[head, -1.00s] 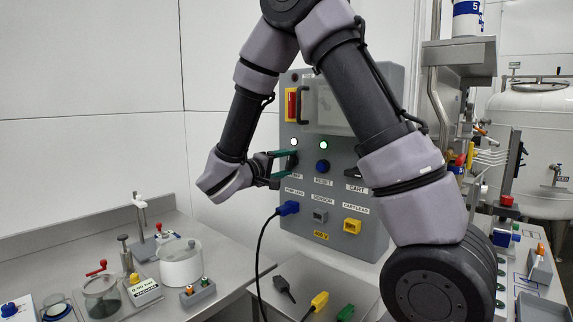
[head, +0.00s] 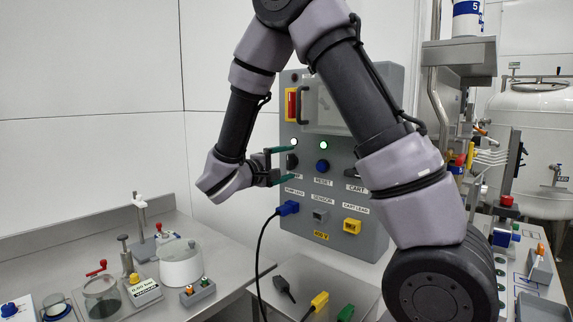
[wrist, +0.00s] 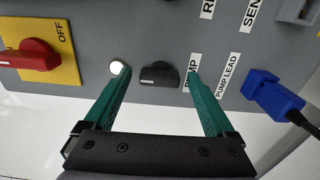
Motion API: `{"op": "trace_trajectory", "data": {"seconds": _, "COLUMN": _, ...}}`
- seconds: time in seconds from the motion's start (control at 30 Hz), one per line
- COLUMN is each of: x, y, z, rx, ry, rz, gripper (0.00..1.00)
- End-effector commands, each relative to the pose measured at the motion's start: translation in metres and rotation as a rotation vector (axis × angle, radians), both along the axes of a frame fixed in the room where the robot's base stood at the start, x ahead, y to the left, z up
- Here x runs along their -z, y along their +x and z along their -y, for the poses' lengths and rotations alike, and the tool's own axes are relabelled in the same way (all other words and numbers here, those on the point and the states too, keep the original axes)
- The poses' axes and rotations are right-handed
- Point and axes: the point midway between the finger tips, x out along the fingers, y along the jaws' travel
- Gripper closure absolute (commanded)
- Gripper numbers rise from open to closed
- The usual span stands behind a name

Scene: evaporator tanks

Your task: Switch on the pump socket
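The black PUMP knob (head: 291,161) is on the grey control panel, above its label. In the wrist view the knob (wrist: 159,75) lies lengthwise across the picture, which is upright on the panel. The lamp (head: 294,142) above it glows bright; it also shows in the wrist view (wrist: 117,67). My gripper (head: 294,164) is open at the panel, its green fingers spread either side of the knob with clear gaps. It also shows in the wrist view (wrist: 159,71). A blue plug (head: 287,208) with a black cable sits in the PUMP LEAD socket below.
The blue RESET button (head: 322,166) and another lit lamp (head: 323,145) are right of the knob. A red switch on yellow (head: 291,104) is higher up. The yellow CART LEAD socket (head: 352,226) is lower right. Loose plugs (head: 318,301) lie on the shelf below.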

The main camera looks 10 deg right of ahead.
Motion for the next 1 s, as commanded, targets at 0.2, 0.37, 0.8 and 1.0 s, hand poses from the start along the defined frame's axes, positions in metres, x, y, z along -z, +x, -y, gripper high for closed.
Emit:
{"op": "trace_trajectory", "data": {"seconds": 0.2, "x": 0.000, "y": 0.000, "z": 0.000, "rx": 0.000, "ry": 0.001, "rz": 0.001, "gripper": 0.10}}
{"op": "trace_trajectory", "data": {"seconds": 0.37, "x": 0.000, "y": -0.003, "z": -0.005, "rx": -0.001, "ry": 0.001, "rz": 0.002, "gripper": 0.10}}
{"op": "trace_trajectory", "data": {"seconds": 0.8, "x": 0.000, "y": -0.050, "z": -0.070, "rx": -0.004, "ry": 0.001, "rz": 0.002, "gripper": 0.10}}
{"op": "trace_trajectory", "data": {"seconds": 1.0, "x": 0.000, "y": -0.062, "z": -0.085, "rx": 0.000, "ry": 0.001, "rz": 0.001, "gripper": 0.10}}
